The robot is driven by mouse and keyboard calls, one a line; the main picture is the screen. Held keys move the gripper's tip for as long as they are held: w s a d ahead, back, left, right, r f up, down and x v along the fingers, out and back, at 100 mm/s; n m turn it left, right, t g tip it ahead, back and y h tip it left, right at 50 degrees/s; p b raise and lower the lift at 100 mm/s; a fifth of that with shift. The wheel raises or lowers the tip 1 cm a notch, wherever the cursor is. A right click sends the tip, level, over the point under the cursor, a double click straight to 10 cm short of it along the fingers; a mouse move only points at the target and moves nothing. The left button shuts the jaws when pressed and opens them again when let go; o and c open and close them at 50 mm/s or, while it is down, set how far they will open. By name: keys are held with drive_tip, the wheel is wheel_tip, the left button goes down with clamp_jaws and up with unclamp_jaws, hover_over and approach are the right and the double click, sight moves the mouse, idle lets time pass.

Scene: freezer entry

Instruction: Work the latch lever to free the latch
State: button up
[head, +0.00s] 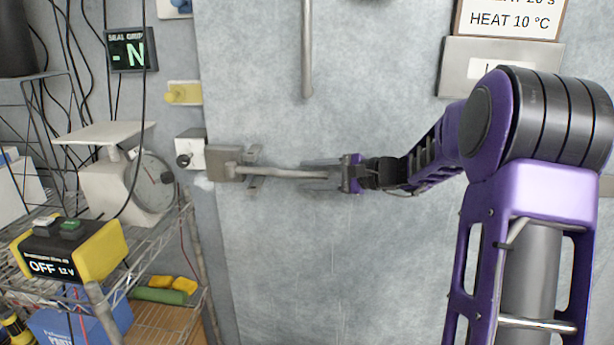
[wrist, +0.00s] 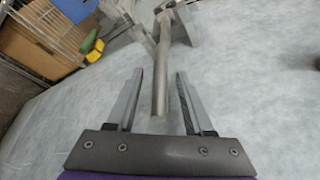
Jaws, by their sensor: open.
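The latch lever (head: 285,172) is a grey bar that runs about level to the right from a square latch block (head: 224,163) at the door's left edge. My gripper (head: 325,176) is at the lever's free right end. In the wrist view the lever (wrist: 161,80) reaches down between the two fingers of my gripper (wrist: 158,92). The fingers are open, with a gap visible on each side of the bar. The bar looks nearer the right finger. Whether a finger touches it I cannot tell.
A pale frosted door (head: 340,260) fills the middle, with a vertical handle bar (head: 307,50) above the lever. A small white box with a black knob (head: 190,150) sits left of the latch block. A wire shelf (head: 165,235) with a scale (head: 125,185) stands at the left.

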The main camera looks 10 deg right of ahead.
drive_tip(key=shift+w+a+f, duration=0.1)
drive_tip(key=shift+w+a, duration=0.25)
drive_tip(key=shift+a, duration=0.1)
clamp_jaws()
idle(1.2)
